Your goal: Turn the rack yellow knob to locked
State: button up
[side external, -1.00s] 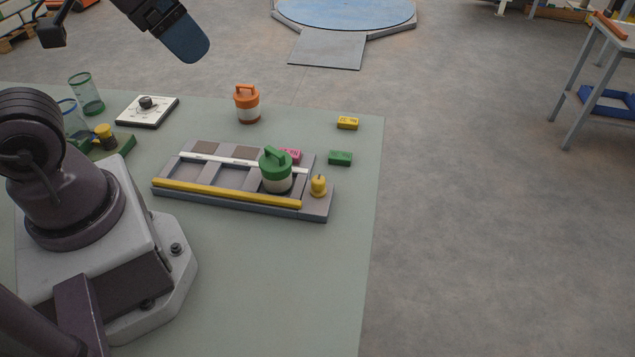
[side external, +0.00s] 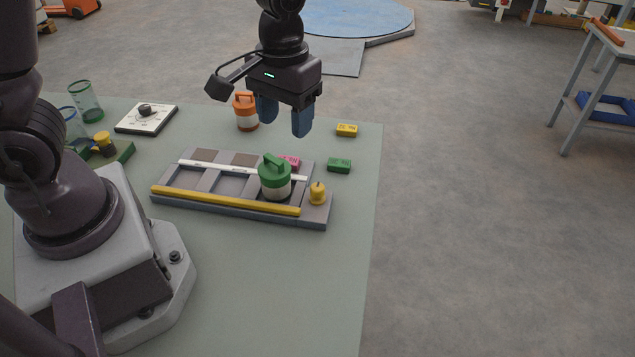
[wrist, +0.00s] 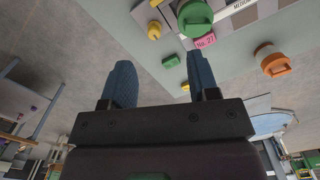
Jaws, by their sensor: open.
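The yellow knob (side external: 317,193) stands on the right end of the grey rack (side external: 318,213). In the wrist view the yellow knob (wrist: 154,31) is near the top, beyond the fingertips. A green-lidded jar (side external: 275,178) sits in the rack's right compartment, just left of the knob; its green lid also shows in the wrist view (wrist: 195,17). My gripper (side external: 285,120) is open and empty, in the air above and behind the rack, apart from the knob. In the wrist view its blue fingers (wrist: 157,75) are spread. I cannot read the knob's lock position.
A yellow bar (side external: 225,200) runs along the rack's front. An orange-lidded jar (side external: 246,117) stands behind, partly hidden by my gripper. A pink block (side external: 290,161), green block (side external: 340,165) and yellow block (side external: 347,130) lie nearby. A dial panel (side external: 146,118) is at back left. The table front is clear.

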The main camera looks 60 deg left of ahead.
aim_at(317, 186)
jog(key=w+f+n, duration=0.2)
jog(key=f, duration=0.3)
jog(key=w+f+n, duration=0.1)
jog(key=f+n, duration=0.1)
jog(key=f, duration=0.4)
jog(key=w+f+n, duration=0.2)
jog(key=f, duration=0.4)
jog(key=shift+w+d+f, duration=0.15)
jog(key=shift+w+f, duration=0.05)
jog(key=shift+w, duration=0.1)
jog(key=c, duration=0.9)
